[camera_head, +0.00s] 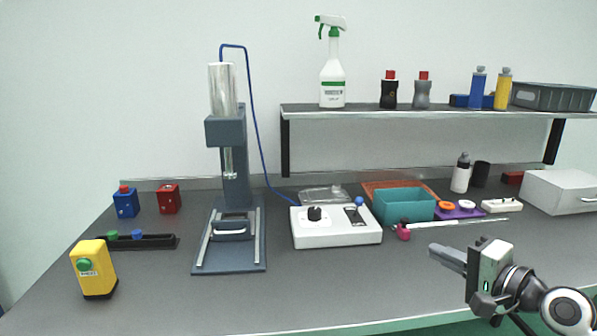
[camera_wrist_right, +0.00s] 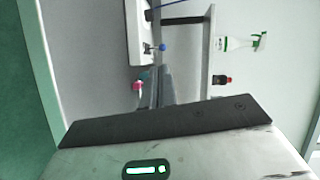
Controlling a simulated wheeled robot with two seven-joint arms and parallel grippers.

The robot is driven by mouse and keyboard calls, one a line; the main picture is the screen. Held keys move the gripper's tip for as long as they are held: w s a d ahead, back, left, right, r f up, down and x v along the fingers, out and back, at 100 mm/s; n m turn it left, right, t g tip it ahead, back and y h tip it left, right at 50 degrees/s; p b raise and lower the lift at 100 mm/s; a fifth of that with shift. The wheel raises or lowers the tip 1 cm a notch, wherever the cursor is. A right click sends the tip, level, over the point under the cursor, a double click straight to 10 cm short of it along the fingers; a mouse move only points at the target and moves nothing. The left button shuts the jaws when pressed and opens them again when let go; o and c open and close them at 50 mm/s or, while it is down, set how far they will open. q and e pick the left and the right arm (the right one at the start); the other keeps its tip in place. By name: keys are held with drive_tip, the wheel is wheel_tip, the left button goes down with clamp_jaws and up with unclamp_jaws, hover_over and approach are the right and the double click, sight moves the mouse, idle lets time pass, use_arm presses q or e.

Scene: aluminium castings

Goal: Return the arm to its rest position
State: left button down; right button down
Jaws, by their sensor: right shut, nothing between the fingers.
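My right gripper (camera_head: 446,258) is at the lower right of the head view, above the front right part of the table. Its fingers point left and lie together, with nothing between them. In the right wrist view the fingertips (camera_wrist_right: 160,88) show above the dark edge of the gripper body, against the grey table. My right arm comes in from the lower right corner. My left gripper is not in either view.
On the grey table (camera_head: 330,285) stand a press (camera_head: 235,160), a white control box (camera_head: 337,238), a teal bin (camera_head: 405,207), a small pink-capped item (camera_head: 403,232) and a yellow button box (camera_head: 92,268). A shelf (camera_head: 430,113) with bottles spans the back right. The front middle is clear.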

drive_tip(key=s+a+f+n, duration=0.1)
drive_tip(key=f, duration=0.3)
drive_tip(key=s+a+f+n+h, duration=0.1)
drive_tip(key=s+f, duration=0.1)
drive_tip(key=f, duration=0.2)
drive_tip(key=s+a+f+n+g+b, duration=0.1)
drive_tip(key=s+f, duration=0.1)
drive_tip(key=f, duration=0.2)
drive_tip(key=shift+a+f+h, duration=0.2)
drive_tip(key=shift+a+h, duration=0.1)
use_arm(q)
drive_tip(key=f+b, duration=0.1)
drive_tip(key=b, duration=0.2)
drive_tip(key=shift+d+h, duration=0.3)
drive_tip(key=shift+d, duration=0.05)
use_arm(e)
drive_tip(key=s+a+f+n+g+h, duration=0.1)
drive_tip(key=s+a+f+n, duration=0.3)
drive_tip(key=s+f, duration=0.4)
drive_tip(key=s+a+f+n+g+h, duration=0.1)
drive_tip(key=s+a+f+n, duration=0.3)
drive_tip(key=s+f, duration=0.4)
drive_tip(key=s+n+h, duration=0.1)
drive_tip(key=s, duration=0.2)
drive_tip(key=shift+s+f+n, duration=0.15)
drive_tip(key=shift+s+n, duration=0.1)
drive_tip(key=shift+n, duration=0.05)
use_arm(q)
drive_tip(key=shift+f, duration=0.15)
